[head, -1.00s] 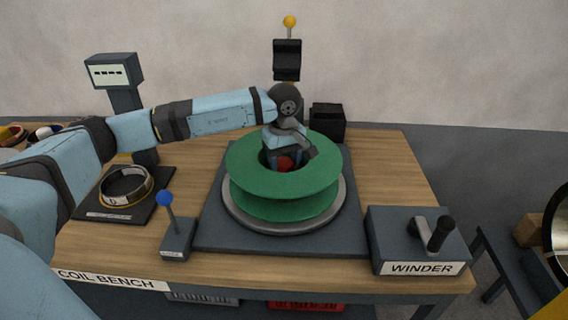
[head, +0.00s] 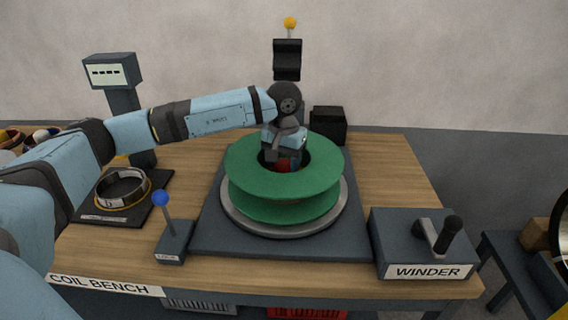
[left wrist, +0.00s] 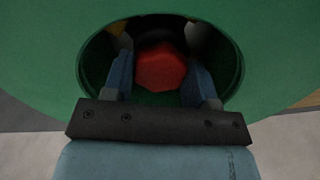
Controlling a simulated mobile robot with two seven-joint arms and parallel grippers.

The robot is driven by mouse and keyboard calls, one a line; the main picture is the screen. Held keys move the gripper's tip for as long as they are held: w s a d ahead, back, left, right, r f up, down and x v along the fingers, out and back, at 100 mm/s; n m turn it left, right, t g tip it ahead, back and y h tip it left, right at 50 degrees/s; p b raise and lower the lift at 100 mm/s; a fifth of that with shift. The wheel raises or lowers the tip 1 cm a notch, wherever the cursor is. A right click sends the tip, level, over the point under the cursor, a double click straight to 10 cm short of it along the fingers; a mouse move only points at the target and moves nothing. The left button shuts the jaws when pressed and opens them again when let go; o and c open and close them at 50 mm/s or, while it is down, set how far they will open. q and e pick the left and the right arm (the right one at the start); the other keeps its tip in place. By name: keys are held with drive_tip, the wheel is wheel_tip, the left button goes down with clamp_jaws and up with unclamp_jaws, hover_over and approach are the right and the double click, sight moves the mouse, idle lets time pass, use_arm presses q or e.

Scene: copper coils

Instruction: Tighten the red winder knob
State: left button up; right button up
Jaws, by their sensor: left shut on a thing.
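The red winder knob (head: 283,165) sits inside the centre hole of the green spool (head: 262,186). In the left wrist view the knob (left wrist: 161,68) shows as a faceted red head between the two blue fingers. My left gripper (head: 284,160) points down into the hole and is shut on the knob. In the left wrist view the gripper (left wrist: 160,75) has one finger on each side of it. The knob's lower part is hidden by the spool. My right gripper is not in view.
The spool stands on a round metal plate (head: 237,220) on the bench. A blue-knobbed lever (head: 161,198) stands at the front left, and the winder box with its crank (head: 420,240) at the front right. A ring coil (head: 122,188) lies on a dark pad at left.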

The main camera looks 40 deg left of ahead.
sight(284, 162)
use_arm(q)
drive_tip(key=shift+r+m, duration=0.1)
drive_tip(key=shift+m, duration=0.5)
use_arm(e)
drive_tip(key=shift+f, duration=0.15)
use_arm(q)
drive_tip(key=o, duration=0.9)
wheel_tip(284, 162, up, 14)
drive_tip(key=shift+f+p, duration=0.1)
drive_tip(key=shift+p, duration=0.75)
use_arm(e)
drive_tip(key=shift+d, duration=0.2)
